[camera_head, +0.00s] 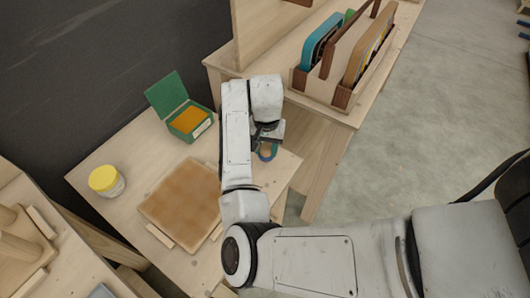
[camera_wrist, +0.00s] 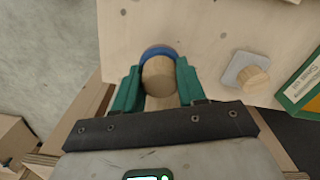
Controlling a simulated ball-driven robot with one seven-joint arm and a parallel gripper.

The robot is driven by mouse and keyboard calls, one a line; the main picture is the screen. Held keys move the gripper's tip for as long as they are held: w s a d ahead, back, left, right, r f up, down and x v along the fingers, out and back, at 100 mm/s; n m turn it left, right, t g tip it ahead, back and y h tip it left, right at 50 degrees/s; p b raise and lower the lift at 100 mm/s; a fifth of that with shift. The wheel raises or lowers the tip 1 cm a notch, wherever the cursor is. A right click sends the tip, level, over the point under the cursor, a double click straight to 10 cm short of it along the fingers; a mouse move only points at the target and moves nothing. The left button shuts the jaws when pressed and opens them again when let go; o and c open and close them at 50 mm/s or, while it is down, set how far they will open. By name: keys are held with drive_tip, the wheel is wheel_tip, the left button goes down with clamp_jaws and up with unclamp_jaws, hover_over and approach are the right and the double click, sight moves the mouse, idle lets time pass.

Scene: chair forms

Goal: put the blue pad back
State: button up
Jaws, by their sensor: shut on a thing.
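The blue pad (camera_wrist: 158,49) is a round blue disc with a light wooden knob (camera_wrist: 158,78). My gripper (camera_wrist: 157,82) has its two green fingers shut on the knob, one on each side, in the wrist view. The pad's blue edge shows beyond the knob; the rest is hidden by the knob and fingers. In the head view my gripper (camera_head: 267,140) points down near the right edge of the low table, and part of the blue pad (camera_head: 268,155) shows below it. I cannot tell whether the pad touches the table.
A grey pad with a wooden knob (camera_wrist: 257,76) lies on the table. An open green box (camera_head: 178,112) with orange contents, a yellow-lidded jar (camera_head: 106,181) and a brown board (camera_head: 180,200) stand on the low table (camera_head: 126,153). A wooden caddy (camera_head: 318,88) holds coloured panels behind.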

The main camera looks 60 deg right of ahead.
sight(265, 154)
drive_tip(key=shift+w+f, duration=0.2)
drive_tip(key=shift+w+d+f, duration=0.1)
drive_tip(key=shift+w+f, duration=0.05)
drive_tip(key=shift+f, duration=1.6)
drive_tip(key=shift+f, duration=0.1)
drive_tip(key=o, duration=1)
